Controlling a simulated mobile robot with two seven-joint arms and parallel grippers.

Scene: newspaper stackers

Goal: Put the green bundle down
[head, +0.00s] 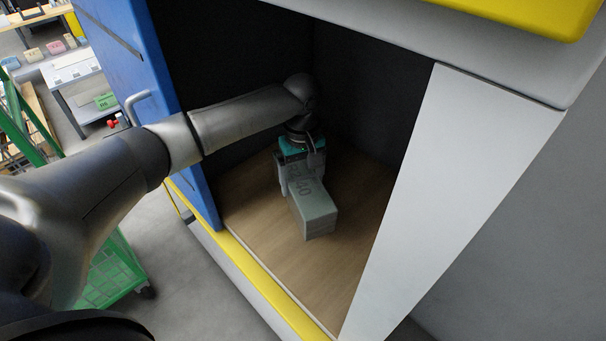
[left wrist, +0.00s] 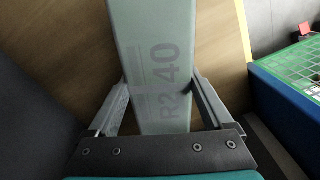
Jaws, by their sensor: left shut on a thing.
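The green bundle (head: 314,207) is a pale grey-green block inside an open cabinet compartment, just over or on its wooden floor (head: 270,232). I cannot tell whether it touches the floor. My left gripper (head: 300,180) reaches in from the left and is shut on the bundle. In the left wrist view the bundle (left wrist: 155,50) runs away from the camera between the two fingers (left wrist: 162,108), with the print "R2 40" on its face. My right gripper is in neither view.
The compartment has dark inner walls, a blue panel (head: 140,60) with a handle on the left, a light grey panel (head: 450,160) on the right and a yellow front edge (head: 250,272). Tables stand at upper left.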

